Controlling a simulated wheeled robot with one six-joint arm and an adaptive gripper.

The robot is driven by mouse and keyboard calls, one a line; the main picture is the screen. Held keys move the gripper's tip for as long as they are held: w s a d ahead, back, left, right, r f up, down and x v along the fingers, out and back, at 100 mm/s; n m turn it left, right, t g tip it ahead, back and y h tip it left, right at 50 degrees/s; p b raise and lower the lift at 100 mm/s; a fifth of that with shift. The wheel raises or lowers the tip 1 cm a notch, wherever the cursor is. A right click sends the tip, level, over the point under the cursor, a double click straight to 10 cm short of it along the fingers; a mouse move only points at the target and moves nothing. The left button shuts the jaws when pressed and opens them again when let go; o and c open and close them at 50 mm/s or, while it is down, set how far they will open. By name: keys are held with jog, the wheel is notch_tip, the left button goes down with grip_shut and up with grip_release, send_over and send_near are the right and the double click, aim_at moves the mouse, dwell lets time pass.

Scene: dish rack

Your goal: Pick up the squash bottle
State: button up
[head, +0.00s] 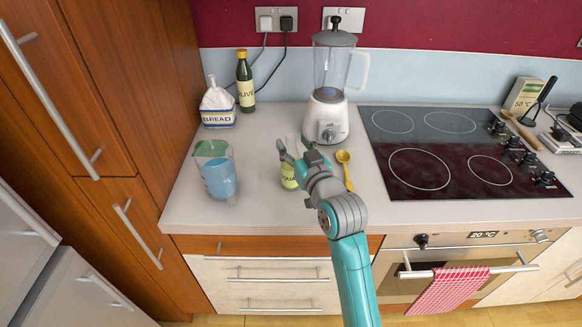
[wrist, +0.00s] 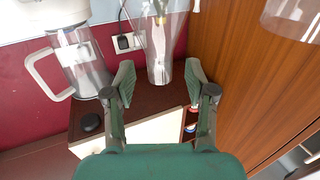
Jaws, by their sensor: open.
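The squash bottle (head: 289,177) stands upright on the worktop, with a yellow-green label and a clear upper part. My gripper (head: 294,150) is at its upper part and hides much of its right side. A clear vessel that looks like the squash bottle (wrist: 160,62) shows there in the gap between the fingertips of my open gripper (wrist: 160,78). Room shows on both sides of it, and neither finger visibly touches it. I cannot tell how deep between the fingers it is.
A jug of blue liquid (head: 218,178) stands to the left, a yellow spoon (head: 345,168) close on the right. A hob (head: 440,150) lies right, a wooden cabinet (head: 130,90) left.

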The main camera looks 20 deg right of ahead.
jog(key=shift+w+a, duration=0.1)
jog(key=shift+w, duration=1)
grip_shut()
